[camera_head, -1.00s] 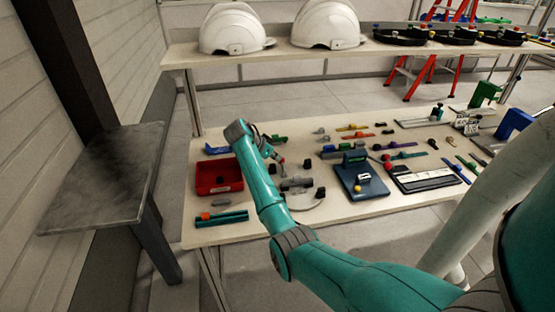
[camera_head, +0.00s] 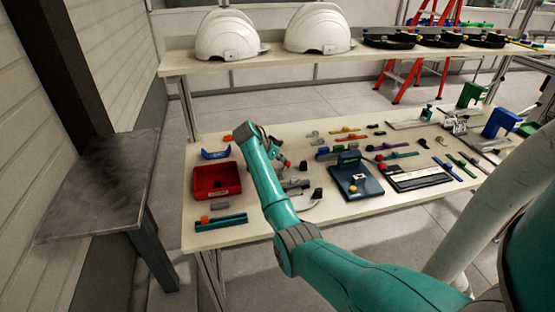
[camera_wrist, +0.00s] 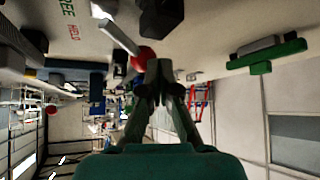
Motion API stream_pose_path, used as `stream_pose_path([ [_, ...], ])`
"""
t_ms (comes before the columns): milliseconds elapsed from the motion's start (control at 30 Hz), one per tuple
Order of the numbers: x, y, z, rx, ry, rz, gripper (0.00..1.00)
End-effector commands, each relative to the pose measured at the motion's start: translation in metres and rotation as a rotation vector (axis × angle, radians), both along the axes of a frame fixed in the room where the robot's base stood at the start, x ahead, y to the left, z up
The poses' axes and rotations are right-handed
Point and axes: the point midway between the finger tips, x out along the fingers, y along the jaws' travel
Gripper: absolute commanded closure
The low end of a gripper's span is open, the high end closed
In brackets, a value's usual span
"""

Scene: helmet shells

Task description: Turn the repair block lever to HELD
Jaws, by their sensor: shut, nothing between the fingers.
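In the wrist view, a pale lever bar (camera_wrist: 120,34) runs from a pivot at the top to a red ball knob (camera_wrist: 144,58). The labels FREE (camera_wrist: 67,8) and HELD (camera_wrist: 75,32) are on the pale surface left of it; which one the lever points to I cannot tell. My gripper (camera_wrist: 158,70) is shut and empty, its fingertips right beside the knob. Contact is unclear. In the head view, my gripper (camera_head: 275,150) is over the left half of the table; my arm partly hides the grey block parts (camera_head: 295,184) there.
A red bin (camera_head: 217,181) and a teal rail piece (camera_head: 221,222) lie left of my arm. A dark blue fixture (camera_head: 356,180) stands to the right. A shelf (camera_head: 300,58) with white helmet shells (camera_head: 319,28) runs behind. Several small parts crowd the table (camera_head: 235,142).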

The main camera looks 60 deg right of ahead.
Motion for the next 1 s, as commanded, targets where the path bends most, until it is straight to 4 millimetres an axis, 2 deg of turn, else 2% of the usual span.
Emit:
stream_pose_path([
  [400, -0.012, -0.006, 0.0, 0.0, 0.001, -0.001, 1.0],
  [1000, -0.014, -0.007, 0.0, 0.0, 0.001, -0.001, 1.0],
])
